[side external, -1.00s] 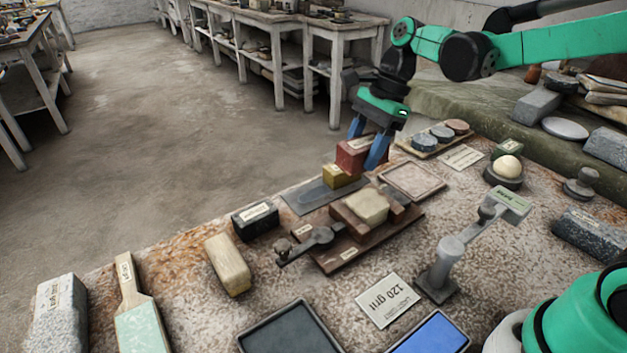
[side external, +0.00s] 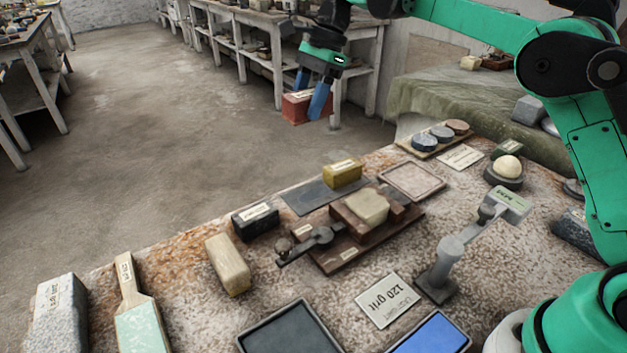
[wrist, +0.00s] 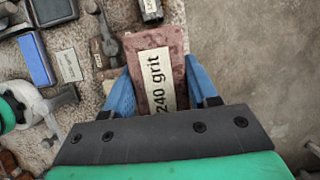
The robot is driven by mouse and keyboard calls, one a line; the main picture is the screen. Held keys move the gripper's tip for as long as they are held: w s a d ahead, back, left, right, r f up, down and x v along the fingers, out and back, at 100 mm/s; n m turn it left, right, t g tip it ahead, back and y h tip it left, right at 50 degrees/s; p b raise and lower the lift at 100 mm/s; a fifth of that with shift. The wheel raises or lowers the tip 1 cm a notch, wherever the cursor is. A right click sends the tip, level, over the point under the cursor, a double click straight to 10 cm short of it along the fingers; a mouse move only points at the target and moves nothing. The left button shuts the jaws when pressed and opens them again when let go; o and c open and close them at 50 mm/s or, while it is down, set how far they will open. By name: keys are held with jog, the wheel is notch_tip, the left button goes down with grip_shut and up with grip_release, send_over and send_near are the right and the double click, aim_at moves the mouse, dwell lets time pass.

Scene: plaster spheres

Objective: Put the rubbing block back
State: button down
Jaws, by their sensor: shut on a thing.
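My gripper (side external: 311,97) is shut on a reddish-brown block (side external: 296,107) and holds it in the air, apart from the bench, beyond its far edge in the side view. In the wrist view the block (wrist: 157,62) sits between the two blue fingers, with a label reading "240 grit". On the bench a yellow block (side external: 343,173) with a label rests at the end of a dark flat strip (side external: 308,196). A black labelled block (side external: 255,221) and a cream block (side external: 228,264) lie to the left.
A wooden fixture (side external: 352,258) holding a pale block (side external: 366,206) stands mid-bench, with a grey lever stand (side external: 440,278) to its right. A pinkish tray (side external: 412,181) and a board with round discs (side external: 436,140) lie behind. A "120 grit" card (side external: 391,299) lies in front.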

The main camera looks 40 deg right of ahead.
aim_at(303, 200)
notch_tip(303, 200, down, 17)
jog(key=shift+f, duration=0.2)
jog(key=shift+f, duration=0.1)
jog(key=shift+c, duration=1.3)
grip_release()
jog(key=v, duration=1.2)
jog(key=s+r+n+t+h, duration=0.35)
jog(key=s+r+n, duration=0.25)
jog(key=s+n, duration=0.35)
jog(key=shift+s+f+n+t+h, duration=0.2)
jog(key=shift+s+f+n+t, duration=0.45)
jog(key=shift+s+n, duration=0.8)
jog(key=shift+s+f+n+t+h, duration=0.15)
jog(key=shift+s+f+n+t, duration=0.5)
jog(key=shift+s+n, duration=0.85)
jog(key=shift+s+f+n+t+h, duration=0.2)
jog(key=shift+s+f+n+t, duration=0.45)
jog(key=shift+s+n, duration=0.8)
